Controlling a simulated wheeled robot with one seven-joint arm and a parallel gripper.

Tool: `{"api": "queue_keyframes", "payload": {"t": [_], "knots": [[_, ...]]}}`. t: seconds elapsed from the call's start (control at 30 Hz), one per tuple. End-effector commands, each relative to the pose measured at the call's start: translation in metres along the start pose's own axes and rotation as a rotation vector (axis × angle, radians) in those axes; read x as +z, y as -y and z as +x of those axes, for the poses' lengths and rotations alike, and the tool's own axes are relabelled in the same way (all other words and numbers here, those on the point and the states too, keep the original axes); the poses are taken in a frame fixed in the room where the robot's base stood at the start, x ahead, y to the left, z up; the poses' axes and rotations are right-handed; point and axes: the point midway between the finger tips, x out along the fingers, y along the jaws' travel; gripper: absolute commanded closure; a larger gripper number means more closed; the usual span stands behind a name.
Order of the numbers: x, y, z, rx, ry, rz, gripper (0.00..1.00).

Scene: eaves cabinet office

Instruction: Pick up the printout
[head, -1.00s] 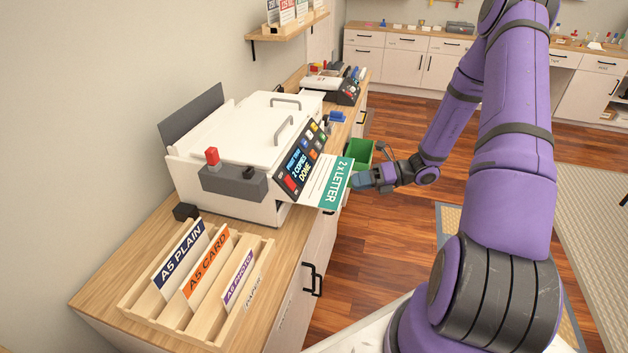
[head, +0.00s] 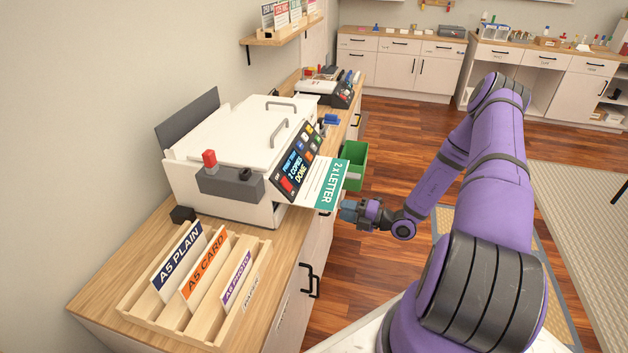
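The printout (head: 314,187) is a white sheet with a green band reading "2 x LETTER". It sticks out from the front of the white printer (head: 225,150), past the counter's edge. The printer's panel (head: 297,165) reads "2 copies done". My gripper (head: 346,210) is just right of and below the printout's outer corner, its blue-grey fingertips pointing left toward the printer. It looks empty, and the printout does not appear to be between its fingers. The fingers are small and seen from the side, so their opening is not clear.
A wooden rack (head: 200,290) with A5 paper cards stands on the near counter. A green bin (head: 354,165) is behind the printout. A shelf (head: 285,30) hangs on the wall. Cabinet handles (head: 310,281) stick out below. The floor right of the counter is open.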

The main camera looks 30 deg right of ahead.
Motion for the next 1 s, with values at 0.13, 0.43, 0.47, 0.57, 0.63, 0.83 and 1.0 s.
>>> {"api": "queue_keyframes", "payload": {"t": [0.13,0.43,0.47,0.57,0.63,0.83,1.0], "knots": [[-0.001,0.000,0.017,0.000,-0.001,0.000,0.65],[-0.003,-0.003,0.043,0.001,-0.003,-0.001,0.65],[-0.003,-0.004,0.048,0.001,-0.003,-0.001,0.65],[-0.003,-0.004,0.062,0.001,-0.003,-0.001,0.65],[-0.003,-0.003,0.068,0.000,-0.002,-0.001,0.65],[-0.003,-0.003,0.070,0.000,-0.001,-0.001,0.65],[-0.003,-0.004,0.070,0.000,-0.001,-0.001,0.95]]}}
